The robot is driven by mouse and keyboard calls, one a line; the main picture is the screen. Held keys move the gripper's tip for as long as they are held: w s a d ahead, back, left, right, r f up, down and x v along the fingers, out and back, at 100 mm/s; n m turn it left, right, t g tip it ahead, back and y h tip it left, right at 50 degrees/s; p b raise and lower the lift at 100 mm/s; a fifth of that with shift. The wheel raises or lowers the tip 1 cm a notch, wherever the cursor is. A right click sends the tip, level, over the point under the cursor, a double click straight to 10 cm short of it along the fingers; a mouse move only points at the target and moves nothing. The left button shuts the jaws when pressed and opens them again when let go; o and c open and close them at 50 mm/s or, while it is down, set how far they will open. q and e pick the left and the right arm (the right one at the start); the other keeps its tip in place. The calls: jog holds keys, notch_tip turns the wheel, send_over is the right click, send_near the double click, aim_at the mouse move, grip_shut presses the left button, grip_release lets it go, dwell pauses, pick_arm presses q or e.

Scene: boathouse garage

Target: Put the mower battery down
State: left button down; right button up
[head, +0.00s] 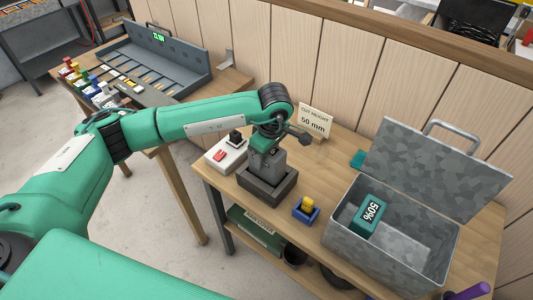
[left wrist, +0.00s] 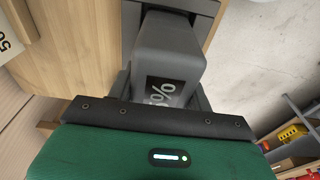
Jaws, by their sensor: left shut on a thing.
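My left gripper (head: 265,148) points down over the bench and is shut on a grey mower battery (head: 264,165). In the left wrist view the battery (left wrist: 165,55) carries a dark label ending in "%"; its number is partly hidden. The battery's lower end is at a dark grey open-topped holder (head: 267,188) on the bench; the holder also shows in the left wrist view (left wrist: 209,8). I cannot tell whether the battery touches its floor. A teal battery marked "50%" (head: 369,215) stands in the open metal box (head: 383,253). My right gripper is not in view.
A white switch box with a red button (head: 220,156) and a blue tray with a yellow piece (head: 306,210) flank the holder. A "CUT HEIGHT 50 mm" card (head: 314,121) stands behind. A second bench (head: 226,80) holds a grey rack (head: 160,62).

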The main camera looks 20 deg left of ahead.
pick_arm(q)
jog(key=shift+f, duration=0.15)
jog(key=c, duration=0.7)
grip_release()
jog(key=shift+o, duration=0.9)
jog(key=r+b, duration=0.1)
jog(key=r, duration=0.3)
jog(key=d+r+b, duration=0.1)
jog(key=r, duration=0.3)
jog(key=r+b, duration=0.2)
jog(key=r, duration=0.2)
jog(key=shift+s+d+r, duration=0.25)
jog(key=shift+d+r, duration=0.05)
jog(key=shift+r, duration=0.6)
